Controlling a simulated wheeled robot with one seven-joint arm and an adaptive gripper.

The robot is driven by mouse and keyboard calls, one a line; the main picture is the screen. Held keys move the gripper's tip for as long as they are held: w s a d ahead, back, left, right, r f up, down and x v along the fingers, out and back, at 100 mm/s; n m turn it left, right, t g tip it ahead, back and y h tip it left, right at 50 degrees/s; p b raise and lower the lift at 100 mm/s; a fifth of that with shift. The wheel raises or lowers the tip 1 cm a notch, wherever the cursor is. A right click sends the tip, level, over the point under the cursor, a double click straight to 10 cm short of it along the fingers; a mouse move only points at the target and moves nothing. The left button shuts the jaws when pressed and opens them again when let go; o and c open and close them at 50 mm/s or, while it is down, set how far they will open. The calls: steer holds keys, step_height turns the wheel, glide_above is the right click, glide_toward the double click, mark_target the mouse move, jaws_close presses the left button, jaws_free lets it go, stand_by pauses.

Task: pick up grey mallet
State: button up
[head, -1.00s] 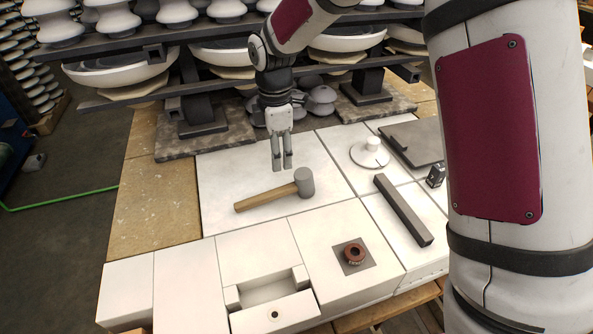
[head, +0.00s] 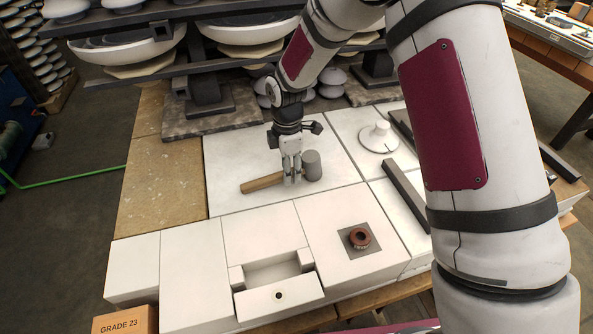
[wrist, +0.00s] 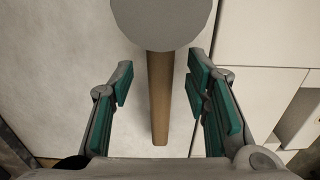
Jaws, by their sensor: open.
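The grey mallet has a grey cylindrical head (head: 312,165) and a wooden handle (head: 262,183). It lies on a white slab (head: 225,165), handle pointing left in the head view. My gripper (head: 293,181) is over the handle close to the head, fingers pointing down. In the wrist view, the handle (wrist: 159,95) runs between the two open fingers with green pads, with a gap on each side. The mallet head (wrist: 163,18) is at the top of that view, partly cut off. The fingers do not visibly touch the handle.
A white disc with a knob (head: 379,138) and a dark bar (head: 406,190) lie to the right. A rack of insulators (head: 130,50) stands behind. The slab left of the handle is clear.

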steer(key=shift+f, duration=1.2)
jaws_close()
steer(key=shift+r, duration=0.2)
steer(key=shift+r, duration=0.25)
step_height(320, 180, up, 3)
steer(key=shift+r, duration=0.1)
steer(key=s, duration=0.5)
steer(key=s+d, duration=0.1)
steer(key=s, duration=0.4)
steer(key=s+r, duration=0.1)
steer(key=s, duration=0.5)
steer(key=shift+d, duration=0.35)
